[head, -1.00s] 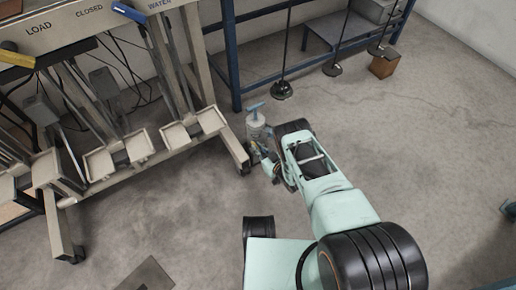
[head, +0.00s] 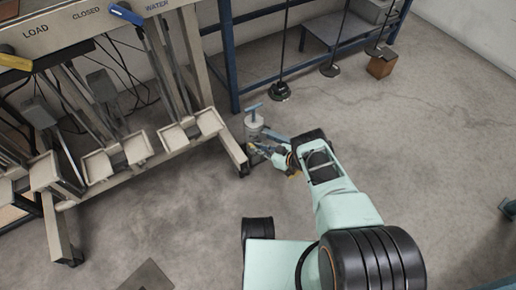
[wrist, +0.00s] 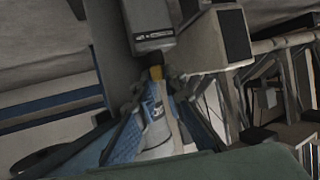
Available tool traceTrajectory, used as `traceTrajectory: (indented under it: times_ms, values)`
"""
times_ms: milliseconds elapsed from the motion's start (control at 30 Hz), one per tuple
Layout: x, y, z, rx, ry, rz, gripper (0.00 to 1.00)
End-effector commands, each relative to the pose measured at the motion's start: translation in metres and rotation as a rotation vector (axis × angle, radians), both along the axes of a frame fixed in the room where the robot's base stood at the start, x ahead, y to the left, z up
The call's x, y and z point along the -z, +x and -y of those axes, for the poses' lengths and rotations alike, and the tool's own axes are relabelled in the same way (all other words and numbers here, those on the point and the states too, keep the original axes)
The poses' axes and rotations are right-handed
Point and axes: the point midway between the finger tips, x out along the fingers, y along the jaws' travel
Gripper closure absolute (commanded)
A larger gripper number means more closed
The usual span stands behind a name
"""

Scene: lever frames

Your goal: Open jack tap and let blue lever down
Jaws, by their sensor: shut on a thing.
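The jack (head: 253,127) is a small grey upright cylinder with a blue T-shaped top, standing on the floor beside the rack's right foot. My gripper (head: 261,149) is at its lower right side. In the wrist view my gripper's blue fingers (wrist: 158,88) close in at a small yellow-orange part, which looks like the jack tap (wrist: 156,73), below a grey labelled block. The exact contact is partly hidden by the fingers.
A yellow lever (head: 14,61) is at the LOAD label on the rack (head: 75,25). A blue-framed shelf (head: 235,75) stands behind the jack, with weighted stands and a brown box (head: 381,67). The floor on the right is mostly clear.

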Motion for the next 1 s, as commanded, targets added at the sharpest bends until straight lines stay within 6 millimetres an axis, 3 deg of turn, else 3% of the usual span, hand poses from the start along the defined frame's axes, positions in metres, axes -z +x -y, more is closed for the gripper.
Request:
traceTrajectory:
  times_ms: [200, 567, 1000]
  values:
    - [-0.001, 0.002, 0.000, 0.002, 0.001, 0.003, 0.72]
    - [-0.001, 0.000, 0.002, 0.003, -0.001, 0.001, 0.72]
    - [-0.020, -0.024, 0.040, 0.005, -0.001, 0.001, 0.72]
